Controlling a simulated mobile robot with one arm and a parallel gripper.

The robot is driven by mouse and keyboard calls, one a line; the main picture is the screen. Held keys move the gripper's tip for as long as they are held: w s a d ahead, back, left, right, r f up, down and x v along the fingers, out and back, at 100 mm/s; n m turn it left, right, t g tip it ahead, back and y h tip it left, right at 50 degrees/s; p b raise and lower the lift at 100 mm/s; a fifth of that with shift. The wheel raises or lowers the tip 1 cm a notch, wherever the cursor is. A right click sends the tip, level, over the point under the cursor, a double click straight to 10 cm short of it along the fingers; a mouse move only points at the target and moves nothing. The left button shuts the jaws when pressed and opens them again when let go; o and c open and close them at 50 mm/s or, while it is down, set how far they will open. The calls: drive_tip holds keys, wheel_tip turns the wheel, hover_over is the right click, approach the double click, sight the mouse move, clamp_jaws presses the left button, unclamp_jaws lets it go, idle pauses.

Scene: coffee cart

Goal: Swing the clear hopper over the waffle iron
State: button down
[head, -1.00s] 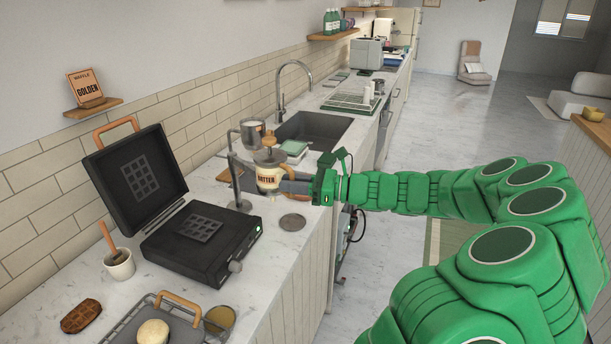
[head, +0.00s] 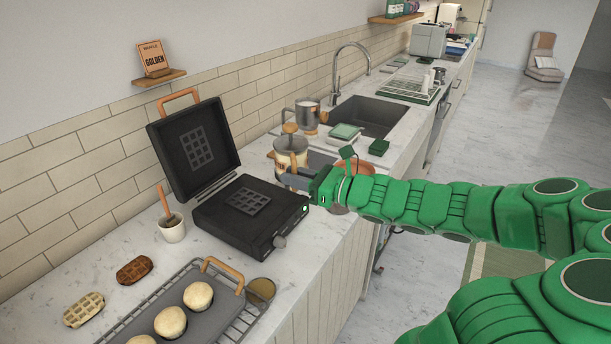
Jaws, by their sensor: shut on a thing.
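The waffle iron (head: 250,208) stands open on the counter, its black lid raised at the back left and its lower grid plate bare. The hopper (head: 291,146), with a wooden knob on top, is beside the iron's back right corner, not over the plate. It looks upright, and its label is mostly turned out of sight. My gripper (head: 290,180) reaches in from the right and is shut on the hopper's wooden handle (head: 293,163). The fingers and arm hide the hopper's lower part and its stand.
A metal jug (head: 308,115) and a green-lidded box (head: 345,132) stand behind the hopper, before the sink (head: 372,115). A cup with a wooden-handled tool (head: 172,228) is left of the iron. A rack tray (head: 205,312) with round buns is in front.

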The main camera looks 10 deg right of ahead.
drive_tip(key=shift+a+m+t+h, duration=0.3)
drive_tip(key=shift+a+t, duration=0.1)
drive_tip(key=shift+a, duration=0.35)
drive_tip(key=shift+w, duration=0.1)
drive_tip(key=c, duration=1.2)
unclamp_jaws()
drive_tip(key=shift+d, duration=0.2)
drive_tip(key=shift+v, duration=3.8)
drive_tip(key=shift+a, duration=0.1)
